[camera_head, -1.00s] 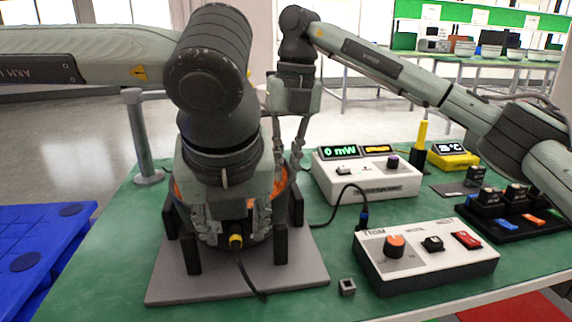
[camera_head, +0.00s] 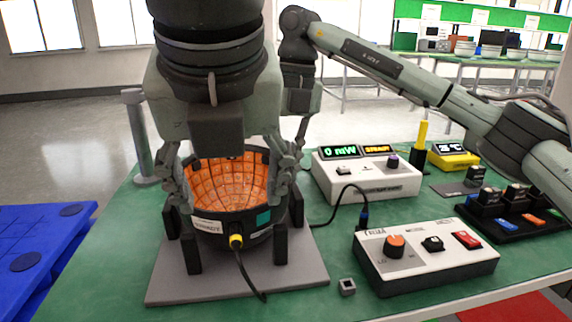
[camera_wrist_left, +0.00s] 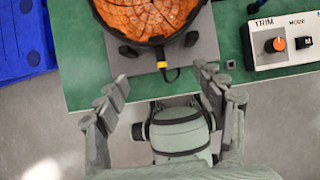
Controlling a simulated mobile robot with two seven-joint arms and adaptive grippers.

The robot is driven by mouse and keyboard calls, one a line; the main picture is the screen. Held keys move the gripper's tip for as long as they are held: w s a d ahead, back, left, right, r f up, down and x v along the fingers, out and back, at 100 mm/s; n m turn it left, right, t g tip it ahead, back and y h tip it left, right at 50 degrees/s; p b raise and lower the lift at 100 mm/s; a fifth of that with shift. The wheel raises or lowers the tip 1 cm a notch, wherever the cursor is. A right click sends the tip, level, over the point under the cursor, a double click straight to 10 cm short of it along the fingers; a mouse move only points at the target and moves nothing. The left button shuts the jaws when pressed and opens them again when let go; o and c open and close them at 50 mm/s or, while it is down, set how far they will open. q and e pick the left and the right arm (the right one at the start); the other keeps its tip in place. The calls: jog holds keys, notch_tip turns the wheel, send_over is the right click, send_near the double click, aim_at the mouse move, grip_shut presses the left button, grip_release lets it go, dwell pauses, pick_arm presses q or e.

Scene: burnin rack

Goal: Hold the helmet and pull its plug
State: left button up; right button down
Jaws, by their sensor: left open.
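The helmet (camera_head: 225,180) is a dark bowl with an orange gridded lining, held between black posts on a grey base plate (camera_head: 190,287). Its yellow plug (camera_head: 236,241) sits at the front rim, with a black cable hanging onto the plate. The plug also shows in the left wrist view (camera_wrist_left: 172,75). My left gripper (camera_head: 228,195) is open and empty, its fingers spread in front of the helmet's left and right sides in the head view. My right gripper (camera_head: 301,125) is behind, partly hidden by the left one; its fingers cannot be judged.
A white trim box (camera_head: 425,268) with an orange knob stands right of the plate. A white meter box (camera_head: 368,180) reading 0 mW stands behind it. A small grey block (camera_head: 347,287) lies near the plate. A blue pallet (camera_head: 45,245) is at left.

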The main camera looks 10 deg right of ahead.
pick_arm(q)
jog(key=v, duration=0.3)
jog(key=shift+s+r, duration=0.15)
jog(key=shift+r, duration=0.1)
